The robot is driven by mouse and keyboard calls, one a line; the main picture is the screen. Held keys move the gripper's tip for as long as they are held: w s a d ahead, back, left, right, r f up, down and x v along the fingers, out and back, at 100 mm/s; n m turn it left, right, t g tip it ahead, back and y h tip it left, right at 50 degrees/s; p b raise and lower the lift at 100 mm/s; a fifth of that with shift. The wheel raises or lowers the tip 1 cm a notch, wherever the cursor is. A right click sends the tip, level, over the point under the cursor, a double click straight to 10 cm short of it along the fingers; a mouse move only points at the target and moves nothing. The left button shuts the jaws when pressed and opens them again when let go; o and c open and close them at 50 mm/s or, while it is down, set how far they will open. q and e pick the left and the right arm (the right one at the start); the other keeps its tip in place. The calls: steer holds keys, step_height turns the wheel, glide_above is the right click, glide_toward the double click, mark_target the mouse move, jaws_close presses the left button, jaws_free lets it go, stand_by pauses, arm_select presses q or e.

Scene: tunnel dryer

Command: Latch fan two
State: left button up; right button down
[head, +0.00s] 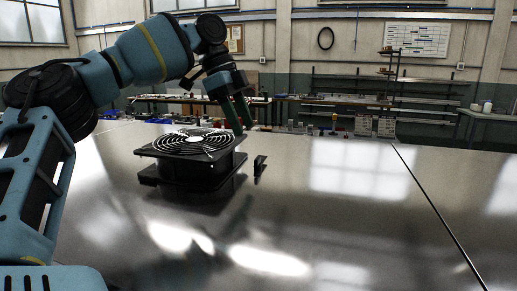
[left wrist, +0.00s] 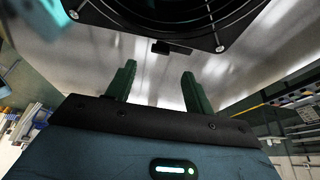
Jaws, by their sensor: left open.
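A black fan (head: 185,162) with a round wire grille on top lies flat on the shiny metal surface, left of centre in the head view. A small black upright latch piece (head: 260,166) stands just right of it, apart from the fan body. My left gripper (head: 239,122) has dark green fingers pointing down above the fan's far right side. It is open and empty. In the left wrist view, the fan (left wrist: 215,38) fills the top edge. A small black block (left wrist: 170,47), likely the latch, shows beyond the open left fingers (left wrist: 158,78). My right gripper is not in view.
The metal surface (head: 330,215) is clear to the right and in front, with a dark seam (head: 430,205) at the right. Workbenches (head: 330,101) with small items and shelves stand beyond its far edge.

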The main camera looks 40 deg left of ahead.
mark_target(260, 158)
arm_select(q)
steer(key=x, duration=0.6)
steer(key=shift+f, duration=0.25)
steer(key=shift+w+d+f, duration=0.2)
steer(key=shift+f, duration=0.4)
steer(key=c, duration=1)
